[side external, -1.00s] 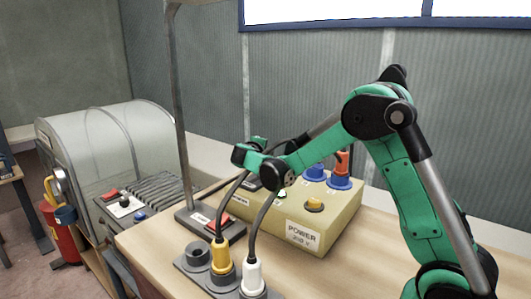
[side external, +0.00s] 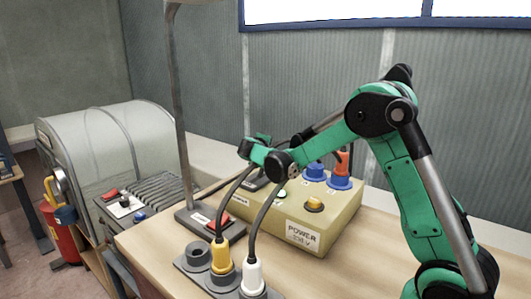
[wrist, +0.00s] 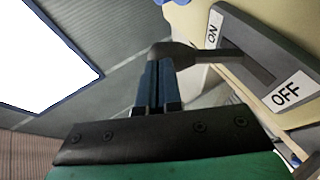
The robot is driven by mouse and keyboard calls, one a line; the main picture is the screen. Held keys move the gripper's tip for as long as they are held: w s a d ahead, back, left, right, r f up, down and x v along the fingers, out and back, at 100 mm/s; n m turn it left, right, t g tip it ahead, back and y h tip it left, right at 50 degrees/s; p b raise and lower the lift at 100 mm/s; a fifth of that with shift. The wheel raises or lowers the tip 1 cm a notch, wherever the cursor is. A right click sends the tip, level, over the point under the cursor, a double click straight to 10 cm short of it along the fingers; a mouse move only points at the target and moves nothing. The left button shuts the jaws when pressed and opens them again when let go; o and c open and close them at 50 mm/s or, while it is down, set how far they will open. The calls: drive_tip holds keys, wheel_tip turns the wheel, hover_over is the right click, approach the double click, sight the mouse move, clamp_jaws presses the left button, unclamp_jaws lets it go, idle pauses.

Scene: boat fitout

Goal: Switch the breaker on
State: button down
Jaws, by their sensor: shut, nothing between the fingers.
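The breaker (wrist: 262,42) shows in the wrist view as a dark grey plate with a slot and white ON and OFF labels. Its grey lever (wrist: 208,55) sticks out of the slot from the end nearer the ON label. My gripper (wrist: 158,68) is shut and empty, its dark blue fingers close to the lever's rounded end. I cannot tell whether they touch it. In the side view my gripper (side external: 255,145) is over the far left part of the beige power box (side external: 345,218). There the fingertips and the breaker's lever are not clearly visible.
The box carries blue sockets (side external: 315,171), an orange plug (side external: 344,163) and a yellow button (side external: 315,205). In front, a yellow plug (side external: 220,258) and a white plug (side external: 252,277) have black cables rising near my gripper. A metal post (side external: 179,110) stands left.

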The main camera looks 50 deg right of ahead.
drive_tip(key=r+v, duration=0.1)
drive_tip(key=v, duration=0.9)
drive_tip(key=s+a+f+m+t+y, duration=0.1)
drive_tip(key=s+a+f+y, duration=0.4)
drive_tip(key=s+a+y, duration=0.7)
drive_tip(key=shift+s+a+f+m, duration=0.4)
drive_tip(key=shift+s+a+m, duration=0.35)
drive_tip(key=shift+a+m, duration=0.25)
